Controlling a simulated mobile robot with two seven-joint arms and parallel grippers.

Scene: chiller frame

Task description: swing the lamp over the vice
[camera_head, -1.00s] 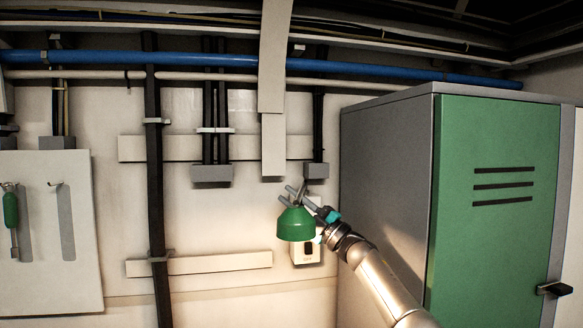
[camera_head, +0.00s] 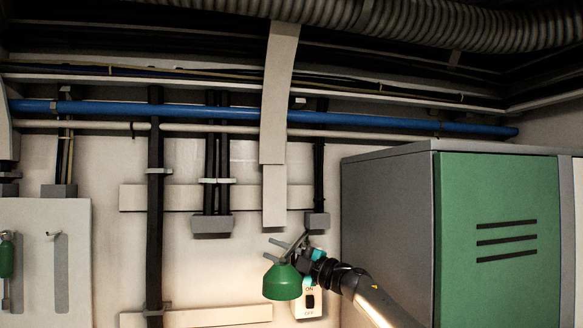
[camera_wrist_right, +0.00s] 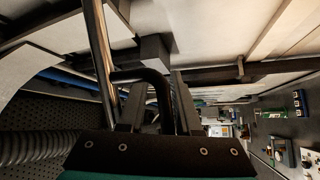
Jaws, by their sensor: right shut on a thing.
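The lamp has a green shade (camera_head: 282,284) that hangs in front of the wall at the lower middle of the head view. Its thin grey arm (camera_head: 297,244) runs up toward a bracket on the wall. My right gripper (camera_head: 303,262) is at the lamp, just right of and above the shade. In the right wrist view, the gripper's dark fingers (camera_wrist_right: 155,112) are around a black bent bar (camera_wrist_right: 150,77), beside a shiny tube (camera_wrist_right: 100,45). The shade is not seen there. I cannot make out the vice for certain. My left gripper is not in view.
A green-doored grey cabinet (camera_head: 390,220) stands close on the right of my right arm. An ON/OFF switch box (camera_head: 309,300) is on the wall behind the shade. A tool board (camera_head: 30,275) hangs at left. Small bench items (camera_wrist_right: 285,152) show in the wrist view.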

